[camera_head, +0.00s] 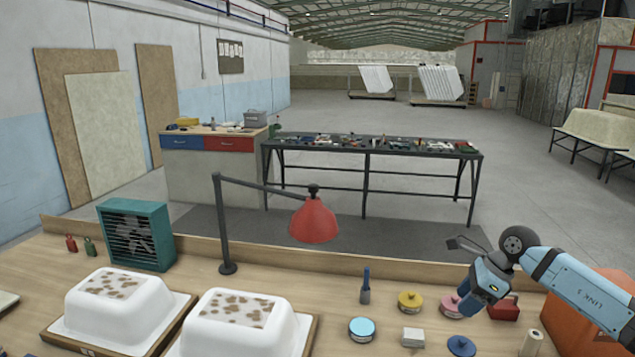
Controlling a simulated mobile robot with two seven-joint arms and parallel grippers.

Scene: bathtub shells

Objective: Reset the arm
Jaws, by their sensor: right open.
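My right arm comes in from the right edge, and its blue wrist is bent over the right part of the wooden workbench (300,275). The dark right gripper (463,243) is at the end of this arm, above the bench's back edge. It is small in the picture; its jaws are open and I see nothing held in them. My left arm and left gripper are not in view.
Two white tub shells (120,312) (245,335) with brown-spotted tops sit at the left. A red lamp (314,220), teal fan (136,234), blue-handled tool (366,286), several round discs and an orange box (590,315) share the bench. A tool table (368,149) stands beyond.

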